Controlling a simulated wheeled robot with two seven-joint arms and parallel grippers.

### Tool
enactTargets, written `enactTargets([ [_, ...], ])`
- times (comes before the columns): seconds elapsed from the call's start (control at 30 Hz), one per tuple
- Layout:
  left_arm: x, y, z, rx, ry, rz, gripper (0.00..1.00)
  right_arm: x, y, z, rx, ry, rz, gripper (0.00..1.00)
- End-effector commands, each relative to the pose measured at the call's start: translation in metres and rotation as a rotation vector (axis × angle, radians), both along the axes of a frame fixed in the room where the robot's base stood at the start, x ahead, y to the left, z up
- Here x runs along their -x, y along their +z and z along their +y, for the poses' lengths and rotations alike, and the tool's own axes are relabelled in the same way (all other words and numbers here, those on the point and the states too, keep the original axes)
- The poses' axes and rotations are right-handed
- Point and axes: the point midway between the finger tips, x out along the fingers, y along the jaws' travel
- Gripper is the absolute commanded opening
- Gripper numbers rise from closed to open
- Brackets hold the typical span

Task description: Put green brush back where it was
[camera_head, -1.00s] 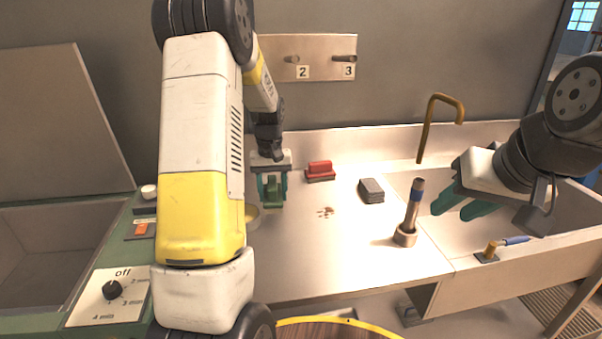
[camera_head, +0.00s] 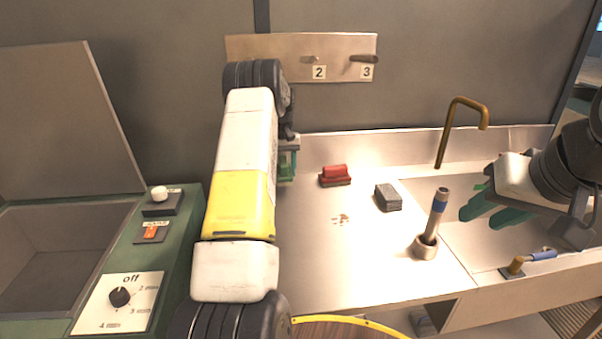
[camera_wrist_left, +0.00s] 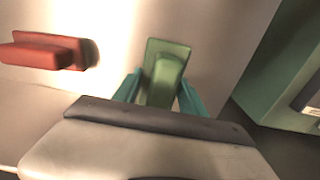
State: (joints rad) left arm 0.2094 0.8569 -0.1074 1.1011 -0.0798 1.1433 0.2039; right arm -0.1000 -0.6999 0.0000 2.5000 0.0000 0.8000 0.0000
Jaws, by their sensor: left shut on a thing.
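The green brush (camera_wrist_left: 167,72) is held between the teal fingers of my left gripper (camera_wrist_left: 160,92) in the left wrist view. In the head view, my left gripper (camera_head: 288,168) is at the back left of the counter, left of the red brush (camera_head: 335,175), and my own arm partly hides it. I cannot tell whether the green brush touches the counter. The red brush also shows at the left of the wrist view (camera_wrist_left: 42,52). My right gripper (camera_head: 481,218) is over the sink area at the right, its fingers apart and empty.
A dark grey block (camera_head: 388,198) and brown crumbs (camera_head: 341,219) lie on the counter (camera_head: 350,265). A pipe-like tool stands in a round holder (camera_head: 425,246). A hook panel (camera_head: 340,45) numbered 2 and 3 is on the wall. A green control box (camera_head: 180,215) stands left.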

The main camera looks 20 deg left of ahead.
Motion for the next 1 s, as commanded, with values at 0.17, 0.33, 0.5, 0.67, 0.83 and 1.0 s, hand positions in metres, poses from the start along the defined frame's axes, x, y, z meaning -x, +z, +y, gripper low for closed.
enactTargets([
  [0.17,-0.005,-0.004,0.002,0.0,0.0,0.001,0.11,0.0,0.0,0.0,0.0,0.0,0.0,0.36],
  [0.33,-0.004,-0.026,0.003,0.001,0.0,0.003,0.11,0.0,0.0,0.0,0.0,0.0,0.0,0.36],
  [0.5,-0.005,-0.036,0.003,0.0,0.0,-0.001,0.11,0.0,0.0,0.0,0.0,0.0,0.0,0.36],
  [0.67,-0.005,-0.036,0.003,0.0,0.0,0.0,0.11,0.0,0.0,0.0,0.0,0.0,0.0,0.36],
  [0.83,-0.005,-0.039,0.002,0.0,0.0,0.0,0.58,0.0,0.0,0.0,0.0,0.0,0.0,0.36],
  [1.0,-0.005,-0.038,0.002,0.0,0.0,0.0,0.7,0.0,0.0,0.0,0.0,0.0,0.0,0.36],
])
